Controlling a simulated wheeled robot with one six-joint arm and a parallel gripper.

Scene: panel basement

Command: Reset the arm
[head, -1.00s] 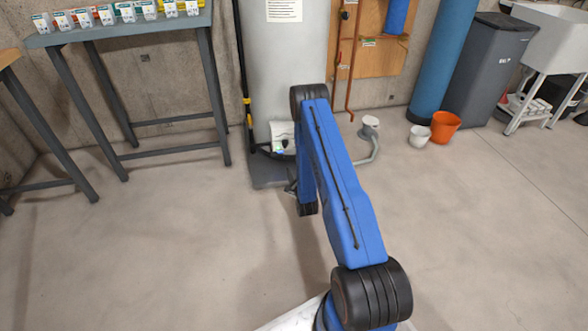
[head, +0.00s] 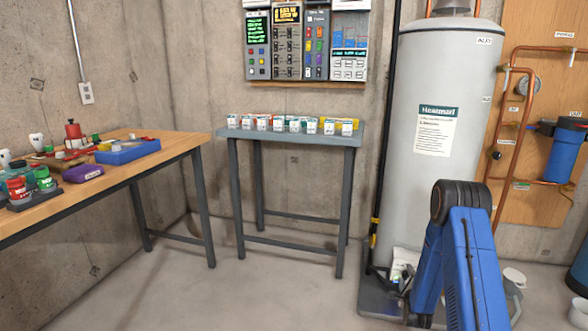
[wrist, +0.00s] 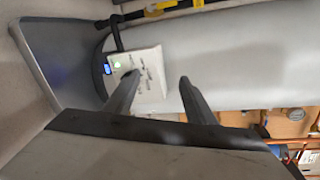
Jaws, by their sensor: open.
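My gripper (wrist: 157,80) shows in the wrist view with its two dark fingers spread apart and nothing between them. Beyond the fingers is a white box (wrist: 150,70) with a green light and a small blue display, at the base of the grey tank (wrist: 220,55). In the head view my blue arm is folded at the lower right, in front of the tank (head: 447,90). The gripper itself is hidden there behind the arm.
A wooden workbench (head: 180,140) with several coloured items stands at left. A small grey table (head: 345,140) with a row of small boxes stands mid-back under a wall panel (head: 305,85). Copper pipes and a blue filter (head: 565,155) are at right. The floor between is clear.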

